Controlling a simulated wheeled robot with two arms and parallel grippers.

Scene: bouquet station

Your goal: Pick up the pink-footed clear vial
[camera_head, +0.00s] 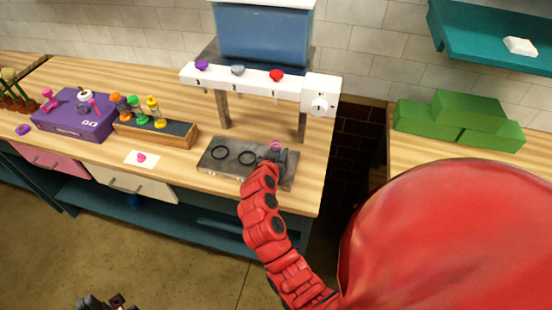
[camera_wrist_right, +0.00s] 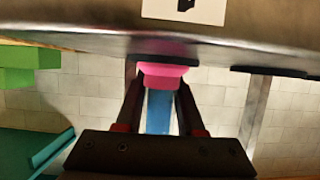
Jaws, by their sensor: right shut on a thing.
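My right gripper (camera_head: 274,157) is over the right end of the grey tray (camera_head: 220,169), at the end of the red arm. In the wrist view the right gripper (camera_wrist_right: 160,115) has its two fingers on either side of the pink foot (camera_wrist_right: 163,75) of the vial and is shut on it. The pink rim (camera_head: 277,146) also shows in the head view. The clear body is hard to make out; blue shows between the fingers. I cannot tell whether the vial touches the tray. My left gripper (camera_head: 106,302) is cut off at the bottom edge, its fingers unclear.
A dispenser rack (camera_head: 250,76) with purple, grey and red knobs stands behind the tray. A wooden holder (camera_head: 153,130) of coloured vials, a purple box (camera_head: 73,122) and a white card (camera_head: 134,161) with a pink piece are at left. Green boxes (camera_head: 428,119) are at right.

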